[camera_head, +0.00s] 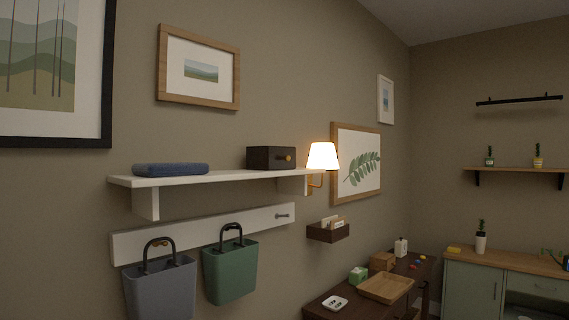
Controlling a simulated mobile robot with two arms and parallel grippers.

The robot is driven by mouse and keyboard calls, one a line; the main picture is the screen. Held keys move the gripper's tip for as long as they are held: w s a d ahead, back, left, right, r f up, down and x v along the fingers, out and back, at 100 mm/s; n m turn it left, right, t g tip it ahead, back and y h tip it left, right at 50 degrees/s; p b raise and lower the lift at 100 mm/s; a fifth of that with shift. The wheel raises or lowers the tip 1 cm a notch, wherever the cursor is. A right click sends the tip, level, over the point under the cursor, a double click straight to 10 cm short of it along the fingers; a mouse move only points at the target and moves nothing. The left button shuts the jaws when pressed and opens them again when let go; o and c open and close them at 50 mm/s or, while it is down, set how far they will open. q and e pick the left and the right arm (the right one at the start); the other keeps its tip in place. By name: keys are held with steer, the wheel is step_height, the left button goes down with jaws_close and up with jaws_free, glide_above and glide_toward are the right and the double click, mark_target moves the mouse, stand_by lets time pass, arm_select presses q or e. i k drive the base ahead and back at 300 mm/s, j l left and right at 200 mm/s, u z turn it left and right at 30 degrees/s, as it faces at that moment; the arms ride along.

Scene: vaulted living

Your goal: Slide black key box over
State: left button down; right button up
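A small black key box (271,158) with a round brass knob on its front stands on a white wall shelf (220,179). It sits near the shelf's right end, close to the lit lamp. A folded dark blue cloth-like item (171,169) lies toward the left end of the same shelf. Between the two is a bare stretch of shelf. Neither of my grippers shows in the head view.
Below the shelf, a grey bag (161,290) and a green bag (230,271) hang from a white peg rail (206,233). A wall lamp (322,157) stands just right of the key box. A dark side table (331,312) holds a wooden tray (386,288).

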mark_target(257, 156)
steer(key=i+l, duration=0.35)
steer(key=i+l+u, duration=0.1)
steer(key=i+l, duration=0.2)
steer(key=l, duration=0.2)
steer(key=i+l, duration=0.35)
steer(key=l+u, duration=0.05)
